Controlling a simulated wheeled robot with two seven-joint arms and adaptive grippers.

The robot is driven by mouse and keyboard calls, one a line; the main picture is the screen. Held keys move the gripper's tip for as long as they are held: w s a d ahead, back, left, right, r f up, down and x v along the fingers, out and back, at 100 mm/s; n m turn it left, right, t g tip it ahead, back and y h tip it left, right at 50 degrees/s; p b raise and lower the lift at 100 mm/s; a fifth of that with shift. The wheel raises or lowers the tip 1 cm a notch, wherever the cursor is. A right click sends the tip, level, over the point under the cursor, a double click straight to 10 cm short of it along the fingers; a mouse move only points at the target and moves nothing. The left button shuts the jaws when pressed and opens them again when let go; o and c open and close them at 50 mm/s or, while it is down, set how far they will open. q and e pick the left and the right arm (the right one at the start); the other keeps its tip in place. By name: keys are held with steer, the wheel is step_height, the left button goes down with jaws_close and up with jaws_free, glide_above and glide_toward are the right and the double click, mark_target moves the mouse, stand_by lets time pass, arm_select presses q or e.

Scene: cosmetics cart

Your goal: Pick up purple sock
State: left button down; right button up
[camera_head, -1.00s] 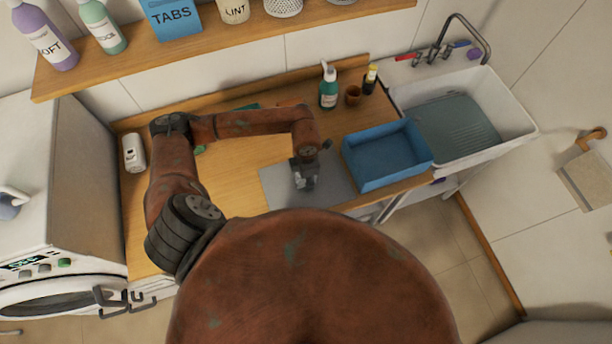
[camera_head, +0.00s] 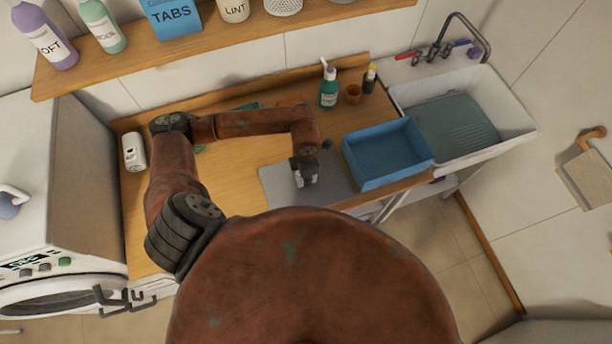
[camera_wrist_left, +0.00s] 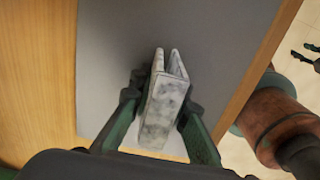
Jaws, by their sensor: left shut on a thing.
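My left gripper (camera_head: 304,184) is over the grey mat (camera_head: 335,192) on the wooden counter. In the left wrist view its dark green fingers (camera_wrist_left: 160,112) are shut on a grey-white mottled, folded piece (camera_wrist_left: 163,105), which stands up between them over the mat. I cannot tell whether the piece touches the mat. I make out no sock that is clearly purple. A small purple thing (camera_head: 474,53) lies on the sink's back ledge, and its kind is unclear. Dark green parts at the right edge of the left wrist view may be my right gripper; its state is unclear.
A blue tray (camera_head: 372,176) stands right of the mat, next to the white sink (camera_head: 514,124). A green pump bottle (camera_head: 329,92), a brown pot (camera_head: 352,94) and a dark yellow-topped bottle (camera_head: 370,82) stand behind. Bare counter (camera_head: 232,172) lies left of the mat.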

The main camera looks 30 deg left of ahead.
arm_select(q)
steer(key=shift+r, duration=0.15)
steer(key=shift+r+b, duration=0.4)
steer(key=shift+r, duration=0.2)
steer(key=s+d+r+b, duration=0.3)
steer(key=s+d+r, duration=0.7)
steer(key=r, duration=0.1)
steer(key=shift+r, duration=0.3)
steer(key=c, duration=2.5)
jaws_free()
jaws_close()
